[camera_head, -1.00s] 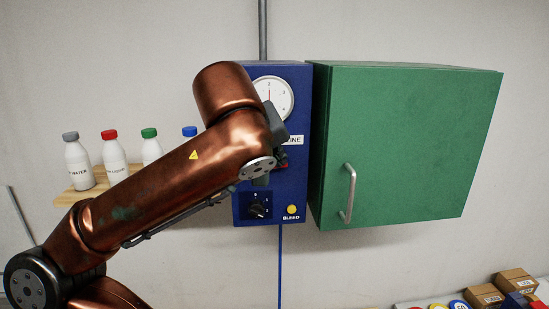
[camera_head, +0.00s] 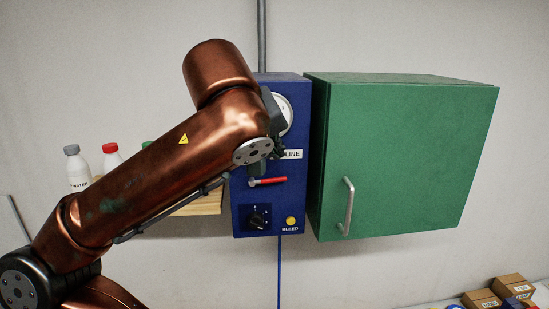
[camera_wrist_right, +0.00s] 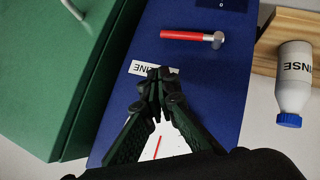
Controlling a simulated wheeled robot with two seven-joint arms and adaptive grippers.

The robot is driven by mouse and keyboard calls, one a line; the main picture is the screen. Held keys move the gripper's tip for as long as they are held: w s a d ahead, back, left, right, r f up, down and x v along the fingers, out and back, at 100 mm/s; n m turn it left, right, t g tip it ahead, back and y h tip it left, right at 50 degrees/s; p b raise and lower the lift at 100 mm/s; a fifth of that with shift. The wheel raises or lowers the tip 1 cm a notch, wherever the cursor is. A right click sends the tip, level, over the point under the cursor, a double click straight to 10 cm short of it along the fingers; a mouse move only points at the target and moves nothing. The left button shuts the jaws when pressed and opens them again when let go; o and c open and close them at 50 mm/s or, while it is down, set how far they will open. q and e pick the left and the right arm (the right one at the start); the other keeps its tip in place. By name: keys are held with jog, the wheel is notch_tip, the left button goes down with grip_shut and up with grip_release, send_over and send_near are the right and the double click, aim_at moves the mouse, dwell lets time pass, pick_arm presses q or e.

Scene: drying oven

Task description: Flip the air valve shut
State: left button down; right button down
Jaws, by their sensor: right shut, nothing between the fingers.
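The air valve's red lever (camera_head: 270,181) lies about level on the blue panel (camera_head: 240,213), with its metal pivot at the left end. In the right wrist view the lever (camera_wrist_right: 180,35) shows whole, beyond the fingertips, with its pivot (camera_wrist_right: 217,40) at the right. My right gripper (camera_wrist_right: 160,82) is shut and empty over the edge of the white LINE label, apart from the lever. In the head view its dark fingers (camera_head: 278,149) are partly hidden by my wrist, above the lever. My left gripper is not in view.
A gauge (camera_head: 286,115) sits above the label, partly covered by my arm. A black knob (camera_head: 257,217) and yellow BLEED button (camera_head: 291,221) are below the lever. A green cabinet (camera_head: 410,155) stands close on the right. Bottles on a wooden shelf (camera_head: 205,204) are at the left.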

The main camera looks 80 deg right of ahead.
jog(key=s+a+r+b, duration=0.1)
jog(key=a+r, duration=0.4)
jog(key=shift+s+a, duration=0.15)
jog(key=shift+a, duration=0.25)
jog(key=shift+r, duration=0.1)
